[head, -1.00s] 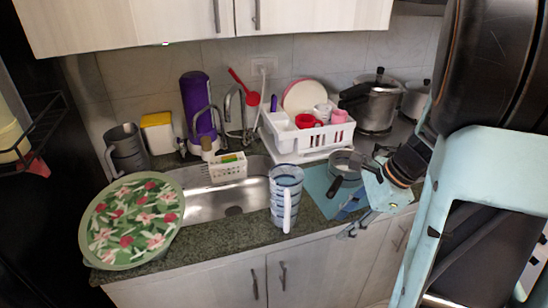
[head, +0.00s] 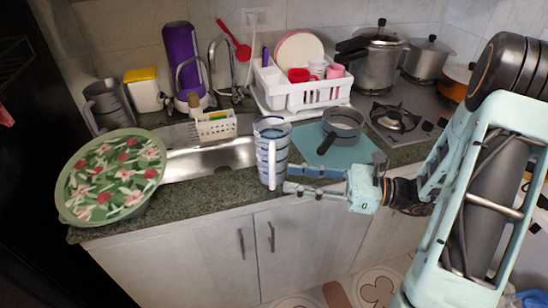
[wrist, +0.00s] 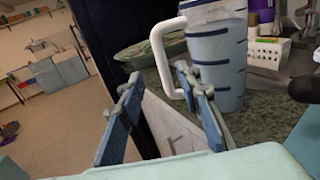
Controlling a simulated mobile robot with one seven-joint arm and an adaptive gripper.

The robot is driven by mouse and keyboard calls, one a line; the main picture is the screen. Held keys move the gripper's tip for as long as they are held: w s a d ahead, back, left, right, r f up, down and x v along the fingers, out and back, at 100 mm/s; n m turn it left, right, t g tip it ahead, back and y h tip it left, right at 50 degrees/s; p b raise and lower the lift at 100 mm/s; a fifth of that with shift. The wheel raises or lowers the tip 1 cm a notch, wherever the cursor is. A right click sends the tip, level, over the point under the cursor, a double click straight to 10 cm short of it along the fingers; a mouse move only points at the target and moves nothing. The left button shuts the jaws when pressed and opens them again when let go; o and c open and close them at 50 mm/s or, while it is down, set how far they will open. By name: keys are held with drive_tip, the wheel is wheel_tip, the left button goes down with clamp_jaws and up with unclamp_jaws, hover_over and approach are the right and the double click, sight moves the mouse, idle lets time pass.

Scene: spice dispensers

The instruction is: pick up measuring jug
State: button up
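The measuring jug (head: 272,150) stands upright on the counter at the sink's right front edge. It is pale blue with dark bands and a white handle facing the front. My gripper (head: 297,179) is open and empty, just right of the jug and low near its base, fingers pointing left. In the wrist view the jug (wrist: 218,60) is at the upper middle, its top cut off. Its handle appears between the spread fingertips of my gripper (wrist: 158,80), and the right finger overlaps the handle's lower end. I cannot tell whether they touch.
A round floral tray (head: 110,180) lies left of the sink (head: 210,160). A dark grey pitcher (head: 108,104) stands behind it. A pan (head: 343,122) sits on a blue mat right of the jug, before a white dish rack (head: 300,95). Cabinet doors (head: 190,262) are below the counter.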

sight(272, 190)
drive_tip(key=shift+x, duration=3.15)
drive_tip(key=shift+w, duration=0.2)
drive_tip(key=shift+c, duration=0.4)
clamp_jaws()
